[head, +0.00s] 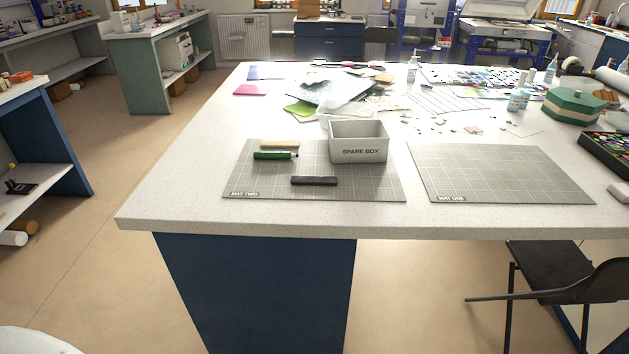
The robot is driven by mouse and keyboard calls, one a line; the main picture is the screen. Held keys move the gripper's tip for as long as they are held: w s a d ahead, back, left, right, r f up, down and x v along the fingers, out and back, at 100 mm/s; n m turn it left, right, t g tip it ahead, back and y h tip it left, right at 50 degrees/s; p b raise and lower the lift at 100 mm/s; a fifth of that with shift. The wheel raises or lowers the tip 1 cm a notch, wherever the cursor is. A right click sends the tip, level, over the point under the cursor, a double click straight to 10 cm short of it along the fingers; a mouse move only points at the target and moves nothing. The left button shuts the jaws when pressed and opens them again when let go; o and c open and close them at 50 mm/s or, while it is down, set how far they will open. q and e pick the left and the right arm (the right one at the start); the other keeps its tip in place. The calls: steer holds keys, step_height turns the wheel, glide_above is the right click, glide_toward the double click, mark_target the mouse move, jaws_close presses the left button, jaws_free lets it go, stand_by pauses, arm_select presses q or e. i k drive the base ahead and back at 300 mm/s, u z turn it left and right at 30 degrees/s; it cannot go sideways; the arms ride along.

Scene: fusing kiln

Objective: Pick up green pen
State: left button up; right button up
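A green pen (274,155) with a dark tip lies on the grey gridded mat labelled MAT TWO (245,180), left of the white box. Its tip points right. Neither of my grippers shows in the head view.
On the same mat are a tan block (280,144), a black bar (314,181) and a white SPARE BOX (360,155). MAT ONE (500,175) lies bare on the right. Bottles, glass pieces and sheets fill the table's far part. A black chair (560,280) stands at front right.

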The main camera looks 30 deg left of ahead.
mark_target(261, 155)
steer(key=z, duration=2.1)
steer(key=k, duration=1.75)
steer(key=u, duration=1.8)
